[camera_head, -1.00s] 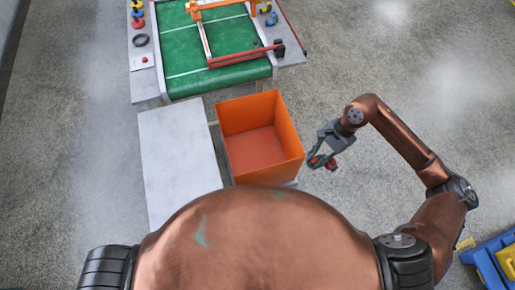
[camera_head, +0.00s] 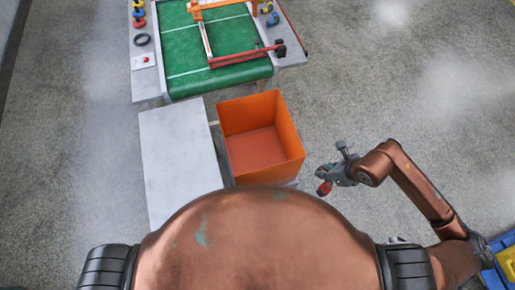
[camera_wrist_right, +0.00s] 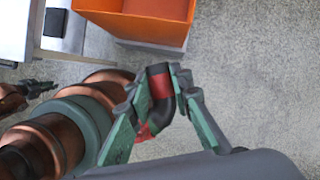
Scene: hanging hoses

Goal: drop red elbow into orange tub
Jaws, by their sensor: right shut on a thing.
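The red elbow (camera_wrist_right: 160,86) is a short bent pipe piece with dark parts, held between the fingertips of my right gripper (camera_wrist_right: 158,90) in the right wrist view. In the head view the red elbow (camera_head: 324,188) hangs at the tip of my right gripper (camera_head: 333,180), to the right of the orange tub and apart from it. The orange tub (camera_head: 290,125) is an open box that looks empty; its wall also shows at the top of the right wrist view (camera_wrist_right: 135,25).
A white tabletop (camera_head: 175,150) stands left of the tub. Behind is a table with a green belt (camera_head: 200,60), an orange frame, a red bar (camera_head: 240,58) and several blue and yellow fittings. A blue and yellow container (camera_head: 500,262) is at lower right. Grey floor around is free.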

